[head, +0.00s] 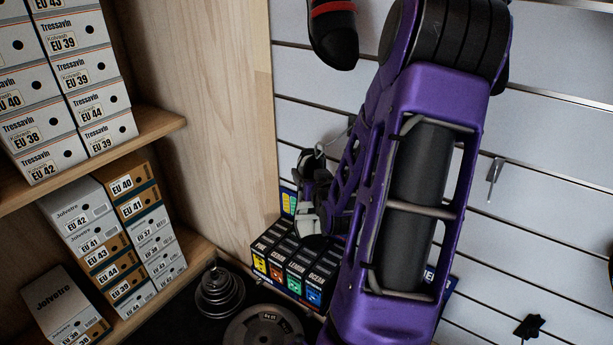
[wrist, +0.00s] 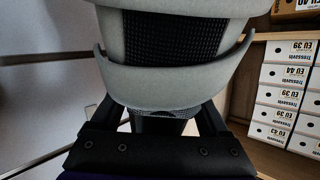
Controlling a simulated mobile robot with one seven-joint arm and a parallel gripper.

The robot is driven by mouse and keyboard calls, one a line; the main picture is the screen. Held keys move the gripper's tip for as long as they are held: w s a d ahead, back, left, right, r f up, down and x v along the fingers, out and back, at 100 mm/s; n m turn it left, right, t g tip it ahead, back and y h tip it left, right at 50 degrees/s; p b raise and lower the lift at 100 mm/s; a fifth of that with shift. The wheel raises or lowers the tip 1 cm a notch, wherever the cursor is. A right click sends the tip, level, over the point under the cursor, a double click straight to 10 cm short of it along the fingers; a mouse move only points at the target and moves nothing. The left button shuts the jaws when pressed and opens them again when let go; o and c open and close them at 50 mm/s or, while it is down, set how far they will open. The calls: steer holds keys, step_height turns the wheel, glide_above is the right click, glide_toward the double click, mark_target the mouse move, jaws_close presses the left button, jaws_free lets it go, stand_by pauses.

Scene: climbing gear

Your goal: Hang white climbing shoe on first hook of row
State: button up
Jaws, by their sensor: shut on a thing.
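My gripper (wrist: 158,128) is shut on the white climbing shoe (wrist: 175,78). In the wrist view the shoe's pale rubber bands and black mesh fill the upper middle, directly beyond the jaws. A metal hook (head: 494,172) sticks out of the slatwall right of my arm. A piece of metal shows just above the shoe; I cannot tell whether the shoe touches it.
A black shoe with a red band (head: 333,25) hangs at the top of the slatwall (head: 560,140). Shoe boxes (head: 75,85) fill the wooden shelves at left. Small coloured-label boxes (head: 295,270) and weight plates (head: 265,325) are below. A dark climbing hold (head: 529,326) is at lower right.

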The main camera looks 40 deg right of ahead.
steer(key=w+d+f, duration=0.1)
steer(key=w+d, duration=0.1)
steer(key=d, duration=0.5)
steer(key=shift+f, duration=0.2)
stand_by(0.6)
steer(key=shift+d, duration=0.15)
stand_by(0.4)
steer(key=o, duration=1.5)
